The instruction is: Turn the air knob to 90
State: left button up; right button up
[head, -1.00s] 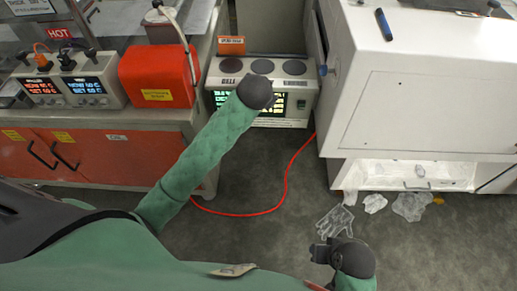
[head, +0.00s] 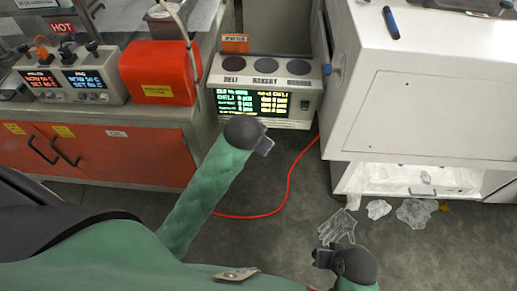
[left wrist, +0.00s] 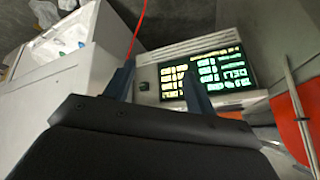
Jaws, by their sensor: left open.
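No knob is legibly marked as air. A small blue knob-like part (head: 335,71) is on the left side of the white machine (head: 410,100). My left gripper (head: 267,146) is in front of the menu-screen unit (head: 265,103), low and apart from it. In the left wrist view the left gripper (left wrist: 158,88) is open and empty, its two fingers before the lit screen (left wrist: 207,75). My right gripper (head: 322,259) is low at the bottom; its jaw state is unclear.
A red box (head: 160,75) stands on the left bench. A red hose (head: 287,185) curves across the floor. Clear film gloves (head: 338,226) lie on the floor below the white machine.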

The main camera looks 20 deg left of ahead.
pick_arm(q)
jog(key=shift+s+d+f, duration=0.15)
jog(key=shift+s+f, duration=0.55)
jog(key=shift+s, duration=0.35)
pick_arm(e)
jog(key=shift+f, duration=0.25)
